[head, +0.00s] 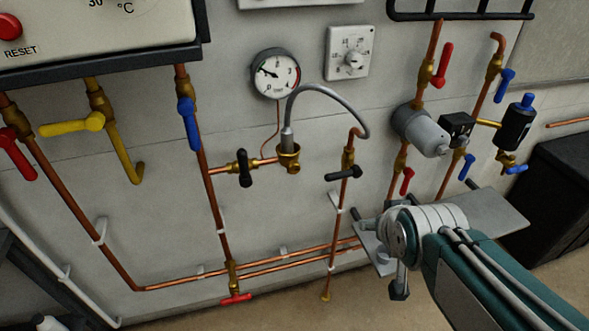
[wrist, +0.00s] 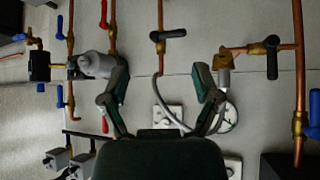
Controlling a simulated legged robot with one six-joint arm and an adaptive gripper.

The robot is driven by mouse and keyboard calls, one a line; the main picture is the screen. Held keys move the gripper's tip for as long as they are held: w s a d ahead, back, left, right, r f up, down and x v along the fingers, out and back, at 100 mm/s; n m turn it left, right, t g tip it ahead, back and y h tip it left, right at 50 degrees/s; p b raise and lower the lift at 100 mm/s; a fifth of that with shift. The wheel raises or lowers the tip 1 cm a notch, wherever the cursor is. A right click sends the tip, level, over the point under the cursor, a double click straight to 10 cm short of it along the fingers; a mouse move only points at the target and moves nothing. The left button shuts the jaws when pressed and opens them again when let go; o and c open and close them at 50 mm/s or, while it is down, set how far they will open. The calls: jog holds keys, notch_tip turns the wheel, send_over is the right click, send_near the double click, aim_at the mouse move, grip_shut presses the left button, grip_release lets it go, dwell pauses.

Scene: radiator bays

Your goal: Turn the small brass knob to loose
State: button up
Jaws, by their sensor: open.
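No part stands out clearly as a small brass knob. A round brass fitting (head: 289,158) sits where the grey hose (head: 325,90) meets the copper pipe, below the pressure gauge (head: 276,74). In the head view my wrist is at lower right and the fingers are mostly hidden.
Another black lever (head: 243,168) sits left of the brass fitting. A grey cylinder (head: 420,130), a black box (head: 457,127) and a dark vessel (head: 515,122) stick out at right. Red, blue and yellow levers line the pipes. A boiler (head: 100,35) hangs upper left.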

jog(key=w+a+f+n+t+y, duration=0.1)
jog(key=w+a+f+t, duration=0.1)
jog(key=w, duration=0.3)
jog(key=w+a+f+t+y, duration=0.1)
jog(key=w+a+f+t, duration=0.15)
jog(key=w, duration=0.25)
jog(key=n+t+y, duration=0.2)
jog(key=t+y, duration=0.1)
jog(key=y, duration=0.2)
send_near(295, 170)
jog(key=x, duration=1)
jog(key=shift+w+a, duration=0.1)
jog(key=shift+w, duration=0.15)
grip_shut()
